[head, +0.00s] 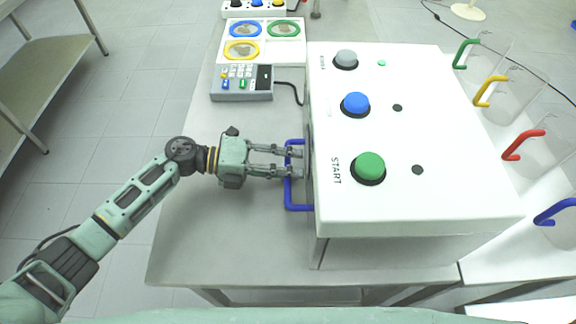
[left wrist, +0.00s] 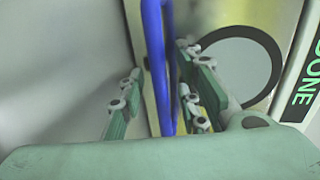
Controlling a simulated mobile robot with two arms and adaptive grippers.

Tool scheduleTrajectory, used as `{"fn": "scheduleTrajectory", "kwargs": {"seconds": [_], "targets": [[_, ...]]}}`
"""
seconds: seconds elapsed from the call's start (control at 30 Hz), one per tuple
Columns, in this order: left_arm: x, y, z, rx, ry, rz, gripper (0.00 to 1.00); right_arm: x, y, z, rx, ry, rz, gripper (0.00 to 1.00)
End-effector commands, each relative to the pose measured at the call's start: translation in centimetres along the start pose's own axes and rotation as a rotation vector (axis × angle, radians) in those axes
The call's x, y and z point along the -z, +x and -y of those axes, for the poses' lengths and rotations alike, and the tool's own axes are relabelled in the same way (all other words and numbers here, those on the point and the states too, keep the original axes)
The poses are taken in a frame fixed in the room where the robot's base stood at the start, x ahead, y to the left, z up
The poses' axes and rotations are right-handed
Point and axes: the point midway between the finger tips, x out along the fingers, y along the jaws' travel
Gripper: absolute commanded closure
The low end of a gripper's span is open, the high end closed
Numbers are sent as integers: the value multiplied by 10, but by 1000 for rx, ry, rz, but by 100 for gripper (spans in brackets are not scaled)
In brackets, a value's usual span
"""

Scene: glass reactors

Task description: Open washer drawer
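The washer (head: 425,140) is a white box on the grey table, with grey, blue and green buttons on top. A blue U-shaped drawer handle (head: 289,190) sticks out from its left side, close to the body. My left gripper (head: 298,161) reaches the handle from the left, its fingers apart. In the left wrist view the handle (left wrist: 158,60) runs between the two fingers of my left gripper (left wrist: 162,95), with gaps visible beside it. Whether a finger touches it I cannot tell. The drawer face is mostly hidden in the head view. My right gripper is out of view.
A grey keypad device (head: 241,83) with a cable and a white tray (head: 262,34) with coloured rings stand behind my left gripper. Clear beakers with coloured handles line the right. The table (head: 225,255) is bare in front and left of the washer.

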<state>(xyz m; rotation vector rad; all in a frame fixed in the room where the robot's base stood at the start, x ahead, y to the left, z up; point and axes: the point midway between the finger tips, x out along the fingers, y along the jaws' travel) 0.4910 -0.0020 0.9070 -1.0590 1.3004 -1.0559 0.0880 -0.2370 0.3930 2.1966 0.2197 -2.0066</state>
Motion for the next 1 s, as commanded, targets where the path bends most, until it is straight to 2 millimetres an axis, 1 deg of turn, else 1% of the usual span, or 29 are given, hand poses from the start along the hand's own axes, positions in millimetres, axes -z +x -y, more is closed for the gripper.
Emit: {"fn": "scheduleTrajectory", "kwargs": {"seconds": [0.07,0.4,1.0], "targets": [[0,0,0,0,1,0,70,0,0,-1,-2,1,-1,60],[0,-1,0,-1,1,0,100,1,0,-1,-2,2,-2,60],[0,-3,-2,-2,1,1,100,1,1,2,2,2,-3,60]]}}
